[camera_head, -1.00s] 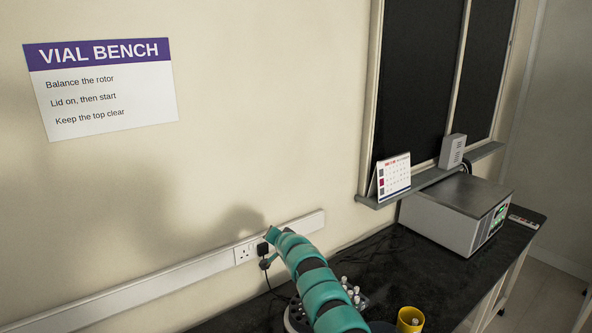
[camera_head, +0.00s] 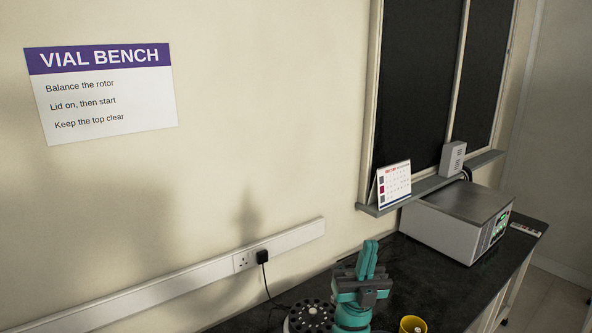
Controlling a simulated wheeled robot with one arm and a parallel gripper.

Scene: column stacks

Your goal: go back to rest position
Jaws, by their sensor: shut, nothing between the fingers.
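My gripper (camera_head: 367,246), teal and dark grey, stands over the black bench (camera_head: 429,282) at the bottom centre of the head view. Its two fingers point up, lie close together and hold nothing. My teal arm runs down out of the picture below it. The gripper is apart from the objects on the bench as far as I can see, though it hides part of the bench behind it.
A round black rotor (camera_head: 305,316) with several holes is left of my arm. A yellow cup (camera_head: 412,325) is to the right, cut by the frame. A grey boxy machine (camera_head: 455,220) stands at the far right end. A wall socket (camera_head: 245,260) is behind.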

